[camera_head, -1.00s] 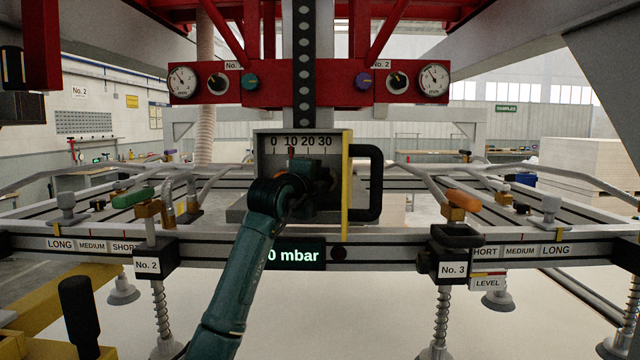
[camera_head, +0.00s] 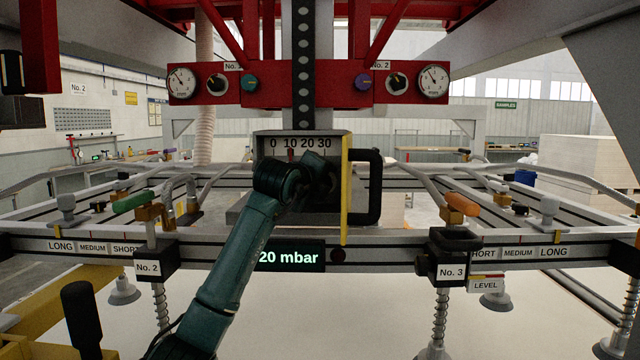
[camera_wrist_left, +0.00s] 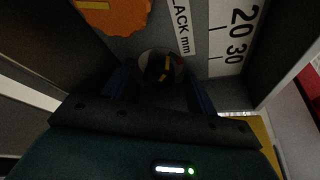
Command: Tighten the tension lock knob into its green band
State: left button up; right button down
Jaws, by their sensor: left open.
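In the left wrist view, a small round dark knob (camera_wrist_left: 163,67) with a yellow mark and small red and green patches sits between the fingers of my left gripper (camera_wrist_left: 160,83). The gripper is open, with a finger on each side of it; I cannot tell whether they touch it. The green patch is small and dim, so the knob's setting against a band is unclear. In the head view, my left gripper (camera_head: 325,182) is inside the dark slack gauge box (camera_head: 260,170), and my own wrist hides the knob.
An orange scalloped part (camera_wrist_left: 115,14) lies left of the knob, and a slack scale (camera_wrist_left: 237,35) right of it. A black handle (camera_head: 374,185) stands out on the box's right side. Below is a display (camera_head: 290,257) reading 20 mbar. The beam (camera_head: 400,252) crosses in front.

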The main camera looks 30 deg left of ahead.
pick_arm(q)
jog(key=shift+s, duration=0.15)
pick_arm(e)
jog(key=shift+d, duration=0.1)
pick_arm(q)
jog(key=shift+s+d+b, duration=0.1)
jog(key=shift+s+b, duration=0.2)
jog(key=b+v, duration=0.3)
jog(key=v, duration=0.9)
pick_arm(e)
jog(key=shift+a+f+n+y, duration=0.3)
jog(key=shift+a+f+y, duration=0.15)
jog(key=shift+a, duration=0.35)
pick_arm(q)
jog(key=shift+s, duration=0.15)
pick_arm(e)
jog(key=shift+w+t, duration=0.15)
jog(key=shift+t, duration=0.15)
